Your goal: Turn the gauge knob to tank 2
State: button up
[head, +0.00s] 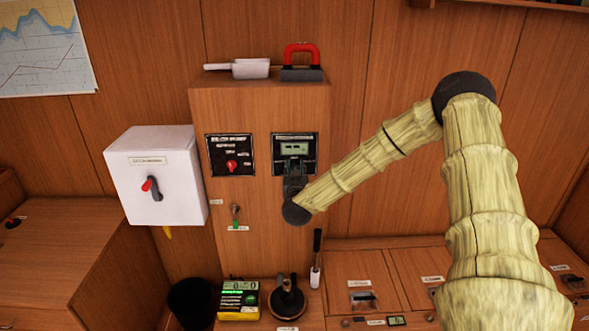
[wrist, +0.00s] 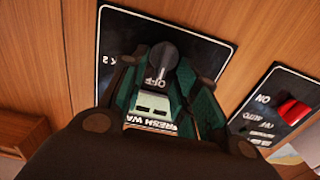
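The gauge panel (head: 295,139) is a black plate with a small display, at the right of the wooden cabinet's face in the head view. My gripper (head: 294,184) is in front of its lower part and hides the knob there. The wrist view shows the panel (wrist: 112,38) turned over, with a dark round gauge knob (wrist: 158,58). The upside-down word OFF is beside the knob, and "K 2" shows at the panel's left. In the wrist view my gripper (wrist: 160,68) is open, with its teal-padded fingers on either side of the knob. I cannot tell whether they touch it or where it points.
A second black panel with a red knob (head: 232,165) is left of the gauge. A white box (head: 157,176) with a lever juts out further left. A scoop (head: 251,68) and a red-handled magnet (head: 301,62) are on the cabinet top. Several items stand on the counter below.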

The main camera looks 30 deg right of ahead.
grip_shut()
jog(key=shift+m+b, duration=0.3)
jog(key=m+b, duration=0.4)
jog(key=shift+s+d+f+m+b, duration=0.15)
jog(key=shift+d+f+m+b, duration=0.15)
jog(key=shift+d+m, duration=0.1)
jog(key=shift+s+d+m+b, duration=0.15)
jog(key=shift+m+b, duration=1.4)
jog(key=shift+m, duration=0.25)
